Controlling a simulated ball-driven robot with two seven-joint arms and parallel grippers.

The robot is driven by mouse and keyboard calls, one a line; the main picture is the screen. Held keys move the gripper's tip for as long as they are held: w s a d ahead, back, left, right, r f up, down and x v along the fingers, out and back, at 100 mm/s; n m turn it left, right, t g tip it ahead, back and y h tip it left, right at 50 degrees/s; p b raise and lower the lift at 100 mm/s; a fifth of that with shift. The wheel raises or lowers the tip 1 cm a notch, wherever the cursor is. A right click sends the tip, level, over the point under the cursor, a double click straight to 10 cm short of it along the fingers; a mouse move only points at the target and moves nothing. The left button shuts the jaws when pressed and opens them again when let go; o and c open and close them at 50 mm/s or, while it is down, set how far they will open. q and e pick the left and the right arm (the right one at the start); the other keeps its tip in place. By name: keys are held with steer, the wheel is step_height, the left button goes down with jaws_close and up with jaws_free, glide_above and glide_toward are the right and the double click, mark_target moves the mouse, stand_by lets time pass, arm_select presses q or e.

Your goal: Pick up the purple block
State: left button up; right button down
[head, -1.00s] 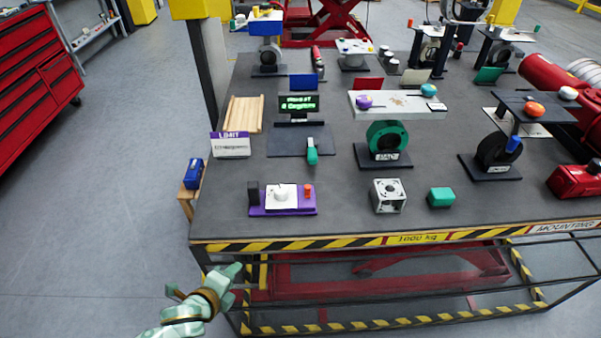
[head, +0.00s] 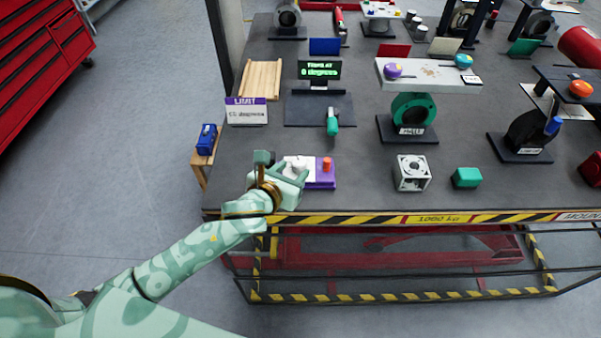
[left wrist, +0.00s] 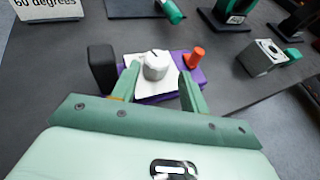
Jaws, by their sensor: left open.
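The purple block (head: 325,178) lies near the front left of the table. It carries a white plate with a round white knob and an orange-red button. A dark upright piece stands at its left end. It also shows in the left wrist view (left wrist: 202,76). My left gripper (head: 291,171) is above its left part and hides some of it in the head view. In the left wrist view the open fingers (left wrist: 160,88) are on either side of the white knob (left wrist: 156,68), with nothing clearly gripped. Contact cannot be told. My right gripper is not in view.
A grey-white cube housing (head: 412,172) and a green block (head: 467,177) stand to the right. Behind are a limit sign (head: 246,111), a green-handled lever (head: 332,122) and a green ring valve (head: 413,112). The striped table edge (head: 350,218) runs in front.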

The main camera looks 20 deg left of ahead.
mark_target(300, 159)
arm_select(q)
steer(key=shift+w+f, duration=0.15)
steer(key=shift+w, duration=0.2)
steer(key=b+x, duration=0.1)
steer(key=x, duration=0.3)
steer(key=shift+w+a+b, duration=0.1)
steer(key=shift+w+b, duration=0.25)
steer(key=shift+w, duration=0.2)
jaws_close()
steer(key=shift+r, duration=0.25)
